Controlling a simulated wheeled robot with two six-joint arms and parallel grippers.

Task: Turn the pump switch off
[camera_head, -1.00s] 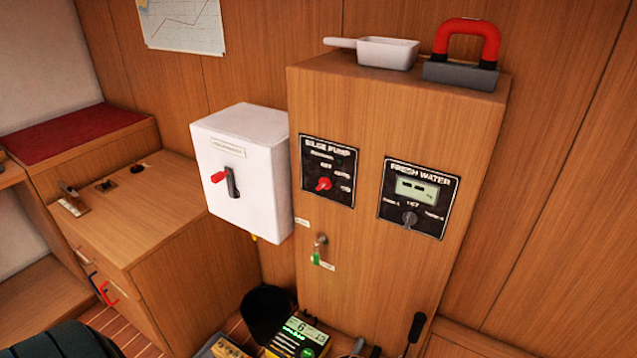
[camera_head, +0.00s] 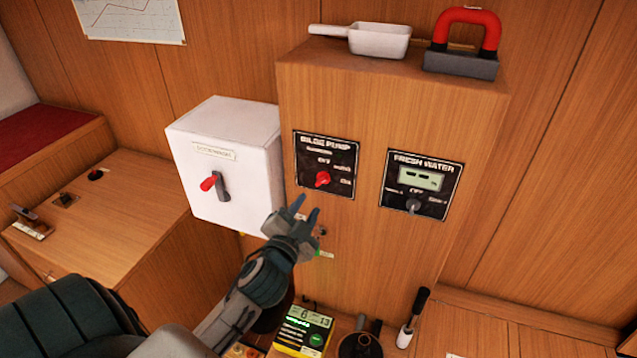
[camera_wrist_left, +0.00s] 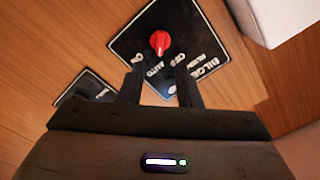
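The black BILGE PUMP panel (camera_head: 325,163) is on the front of the wooden cabinet and carries a red knob (camera_head: 322,178), with labels including OFF, AUTO and ON. I cannot tell which label the knob points at. My left gripper (camera_head: 307,206) is just below and left of the knob, with its fingers apart and empty. In the left wrist view the red knob (camera_wrist_left: 160,42) lies ahead of the two open fingers (camera_wrist_left: 160,90), apart from them; the panel (camera_wrist_left: 190,50) shows rotated. My right gripper is not in view.
A FRESH WATER panel (camera_head: 422,184) with a grey knob is to the right. A white box (camera_head: 228,160) with a red-handled lever stands out to the left. A key with a green tag, partly hidden, hangs below the gripper. A white scoop (camera_head: 378,40) and red-handled block (camera_head: 462,60) sit on top.

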